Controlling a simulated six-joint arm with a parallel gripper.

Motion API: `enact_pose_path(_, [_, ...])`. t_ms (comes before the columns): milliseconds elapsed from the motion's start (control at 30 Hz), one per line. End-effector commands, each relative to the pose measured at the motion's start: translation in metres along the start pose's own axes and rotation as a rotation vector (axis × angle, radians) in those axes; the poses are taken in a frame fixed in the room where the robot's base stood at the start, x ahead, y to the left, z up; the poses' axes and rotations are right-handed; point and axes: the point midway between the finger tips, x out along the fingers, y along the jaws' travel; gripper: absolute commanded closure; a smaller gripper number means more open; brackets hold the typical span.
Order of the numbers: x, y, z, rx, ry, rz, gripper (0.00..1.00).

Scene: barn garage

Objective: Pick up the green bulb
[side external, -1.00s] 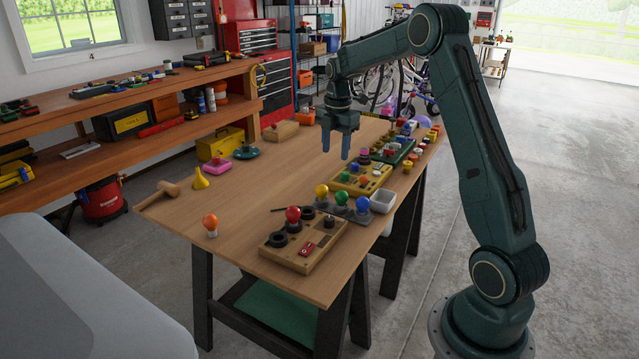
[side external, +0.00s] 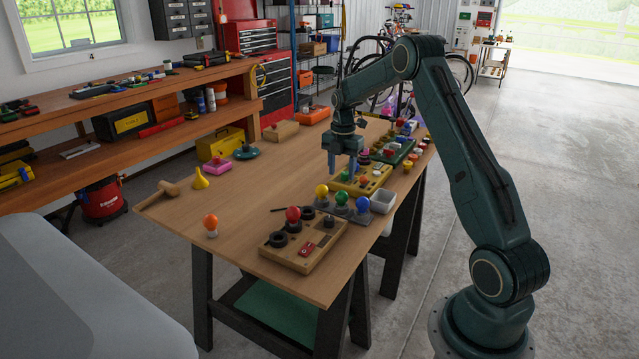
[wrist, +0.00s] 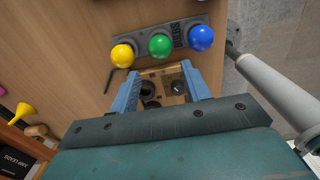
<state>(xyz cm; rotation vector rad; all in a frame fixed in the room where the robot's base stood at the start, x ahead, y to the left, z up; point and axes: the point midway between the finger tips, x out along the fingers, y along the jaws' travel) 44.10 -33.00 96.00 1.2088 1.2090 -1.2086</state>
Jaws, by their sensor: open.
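The green bulb (side external: 341,198) stands in a grey holder (side external: 381,214), between a yellow bulb (side external: 322,191) and a blue bulb (side external: 362,203). In the wrist view the green bulb (wrist: 160,46) is above the space between my fingertips, with the yellow bulb (wrist: 122,55) to its left and the blue bulb (wrist: 201,38) to its right. My gripper (side external: 342,172) is open and empty, its blue fingers pointing down, above and behind the bulb row in the side view. It also shows in the wrist view (wrist: 160,72), apart from the green bulb.
An orange bulb (side external: 211,221) stands alone. The table's left middle is clear.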

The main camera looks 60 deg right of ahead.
Motion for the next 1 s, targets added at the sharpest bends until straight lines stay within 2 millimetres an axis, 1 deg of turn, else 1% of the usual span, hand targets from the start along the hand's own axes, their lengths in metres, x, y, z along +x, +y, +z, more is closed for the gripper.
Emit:
enact_pose_path(33, [0.009, -0.001, -0.001, 0.0, 0.003, -0.004, 0.53])
enact_pose_path(100, [0.02, -0.001, -0.001, 0.0, 0.003, -0.004, 0.53])
enact_pose_path(300, [0.041, 0.0, 0.0, 0.0, 0.001, -0.001, 0.53])
enact_pose_path(733, [0.052, -0.001, 0.001, 0.001, 0.001, -0.001, 0.53])
enact_pose_path(867, [0.064, -0.001, 0.002, 0.001, 0.002, -0.003, 0.53])
enact_pose_path(1000, [0.081, -0.002, 0.004, 0.001, 0.002, -0.003, 0.53])
